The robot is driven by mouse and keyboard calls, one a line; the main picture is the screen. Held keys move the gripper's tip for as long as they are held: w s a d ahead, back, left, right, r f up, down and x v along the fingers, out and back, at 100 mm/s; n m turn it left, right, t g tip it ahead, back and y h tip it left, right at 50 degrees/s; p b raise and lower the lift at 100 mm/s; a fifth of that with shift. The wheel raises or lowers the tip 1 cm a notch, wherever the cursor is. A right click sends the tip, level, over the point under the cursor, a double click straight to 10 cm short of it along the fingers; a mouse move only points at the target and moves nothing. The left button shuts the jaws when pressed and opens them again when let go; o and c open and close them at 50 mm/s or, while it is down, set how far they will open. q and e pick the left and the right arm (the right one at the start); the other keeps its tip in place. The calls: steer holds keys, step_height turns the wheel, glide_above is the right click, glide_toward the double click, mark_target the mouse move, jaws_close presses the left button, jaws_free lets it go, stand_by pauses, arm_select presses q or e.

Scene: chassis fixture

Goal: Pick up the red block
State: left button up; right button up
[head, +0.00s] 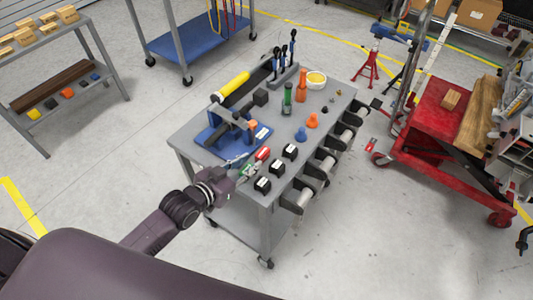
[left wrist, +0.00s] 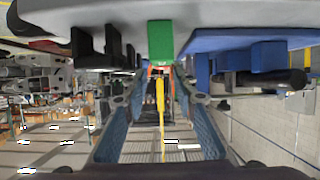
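The red block (head: 263,153) lies on the grey cart top in the head view, near the front left edge. A green block (head: 246,170) sits just in front of it, and also shows at the top centre of the left wrist view (left wrist: 160,42). My left gripper (head: 236,172) is at the cart's edge, close to the green block. In the left wrist view its two fingers (left wrist: 160,98) stand apart with nothing clearly held between them. The red block cannot be made out for certain there. My right gripper is not in view.
The grey cart (head: 185,139) holds a blue fixture (head: 225,138) left of the red block. Black blocks (head: 279,167) stand to its right. Orange (head: 312,121) and blue (head: 300,134) pieces, plus a green bottle-like piece (head: 288,97), stand farther back.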

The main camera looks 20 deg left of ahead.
mark_target(261, 153)
arm_select(q)
steer(key=shift+w+d+f, duration=0.1)
steer(key=shift+w+d, duration=0.1)
steer(key=shift+w, duration=0.15)
steer(key=shift+x, duration=1.15)
steer(key=x, duration=0.2)
steer(key=p+x, duration=0.1)
steer(key=x, duration=0.1)
steer(key=shift+w+a, duration=0.15)
steer(key=shift+a, duration=0.05)
steer(key=shift+w+d, duration=0.1)
steer(key=shift+w, duration=0.1)
jaws_close()
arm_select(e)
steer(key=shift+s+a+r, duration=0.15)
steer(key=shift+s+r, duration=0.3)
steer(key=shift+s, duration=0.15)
